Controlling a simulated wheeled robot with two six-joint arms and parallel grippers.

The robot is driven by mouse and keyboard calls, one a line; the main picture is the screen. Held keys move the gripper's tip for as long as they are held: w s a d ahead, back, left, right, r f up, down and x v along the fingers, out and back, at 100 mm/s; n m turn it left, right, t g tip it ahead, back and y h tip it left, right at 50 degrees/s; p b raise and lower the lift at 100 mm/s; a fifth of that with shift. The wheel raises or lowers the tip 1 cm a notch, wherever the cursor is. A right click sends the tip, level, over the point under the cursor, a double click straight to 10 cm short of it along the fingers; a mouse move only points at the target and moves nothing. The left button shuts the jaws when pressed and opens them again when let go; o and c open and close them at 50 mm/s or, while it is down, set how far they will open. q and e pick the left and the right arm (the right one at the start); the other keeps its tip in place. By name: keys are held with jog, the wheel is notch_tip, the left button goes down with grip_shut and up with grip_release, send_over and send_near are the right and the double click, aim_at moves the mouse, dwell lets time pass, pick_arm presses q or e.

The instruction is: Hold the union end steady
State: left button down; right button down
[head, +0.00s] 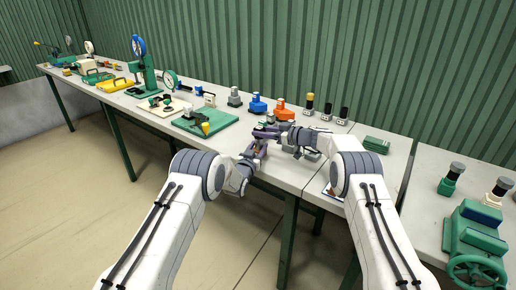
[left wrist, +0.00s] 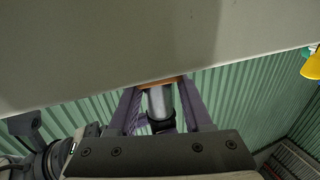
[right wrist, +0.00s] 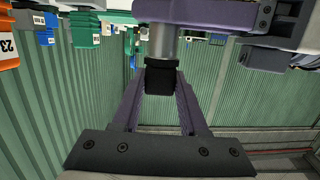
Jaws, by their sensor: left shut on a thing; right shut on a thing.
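The union piece is a short grey cylinder (left wrist: 160,101) with a black end (right wrist: 160,78). It is between my two grippers above the front edge of the bench. My left gripper (head: 258,150) is shut on the grey part, and an orange-brown strip (left wrist: 160,82) shows at its fingertips in the left wrist view. My right gripper (head: 270,134) is shut on the black end in the right wrist view. The grey cylinder also shows there (right wrist: 163,43), running up to a purple finger of my left gripper. In the head view the grippers mostly hide the piece.
Blue (head: 257,104), orange (head: 284,110) and grey (head: 235,97) fittings stand behind the grippers. A green board (head: 222,131) with a valve lies to the left. A green handwheel machine (head: 475,245) stands at far right.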

jog(key=shift+r, duration=0.4)
jog(key=shift+r, duration=1.15)
jog(key=shift+r, duration=0.1)
jog(key=shift+r, duration=3.1)
jog(key=shift+r, duration=0.1)
notch_tip(320, 180, up, 9)
pick_arm(q)
jog(key=shift+c, duration=1.4)
grip_release()
